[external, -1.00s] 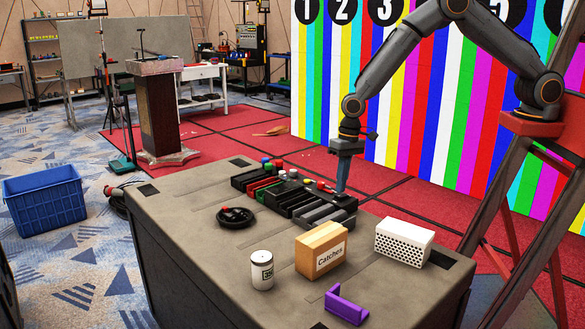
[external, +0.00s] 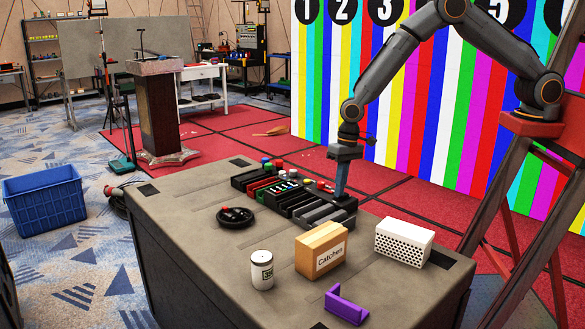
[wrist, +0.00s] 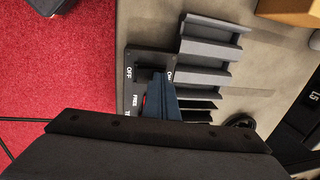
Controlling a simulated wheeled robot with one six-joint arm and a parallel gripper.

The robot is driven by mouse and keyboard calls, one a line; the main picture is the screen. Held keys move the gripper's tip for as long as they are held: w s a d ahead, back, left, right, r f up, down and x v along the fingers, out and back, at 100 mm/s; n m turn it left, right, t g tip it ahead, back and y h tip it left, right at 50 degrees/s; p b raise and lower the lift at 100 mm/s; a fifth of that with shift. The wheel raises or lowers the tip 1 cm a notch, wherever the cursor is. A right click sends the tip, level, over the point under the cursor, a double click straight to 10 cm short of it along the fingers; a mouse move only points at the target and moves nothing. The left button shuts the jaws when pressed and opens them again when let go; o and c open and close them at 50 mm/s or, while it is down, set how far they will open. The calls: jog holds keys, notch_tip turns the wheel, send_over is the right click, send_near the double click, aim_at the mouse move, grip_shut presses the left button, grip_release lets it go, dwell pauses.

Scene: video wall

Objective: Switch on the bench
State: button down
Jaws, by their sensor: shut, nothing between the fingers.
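The bench (external: 215,260) is a grey table with a row of black modules (external: 287,190) along its far side. In the wrist view a dark switch plate (wrist: 138,58) carries an OFF label at left and a partly covered label at right, probably ON. My gripper (external: 340,194) is shut and empty, pointing down at the right end of the module row. In the wrist view its blue-grey fingertips (wrist: 160,82) are over the plate, between the two labels. They hide the switch lever, so its position and any contact cannot be seen. A little red shows beside the fingers.
Grey slotted trays (wrist: 205,60) lie right beside the plate. A Catches box (external: 321,249), white perforated box (external: 403,241), white can (external: 262,269), purple bracket (external: 346,305) and black round item (external: 236,217) stand on the bench. Its front left top is clear.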

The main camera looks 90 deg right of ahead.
jog(key=shift+s+d+f, duration=0.1)
jog(key=shift+s+d, duration=0.05)
jog(key=shift+s, duration=0.05)
jog(key=shift+s+d+p, duration=0.4)
jog(key=shift+s+d, duration=0.05)
jog(key=shift+r+p, duration=0.3)
jog(key=shift+r, duration=0.3)
notch_tip(320, 180, up, 13)
jog(key=s+d+b, duration=0.1)
jog(key=shift+s+d, duration=0.2)
jog(key=shift+d, duration=0.1)
jog(key=shift+s, duration=0.1)
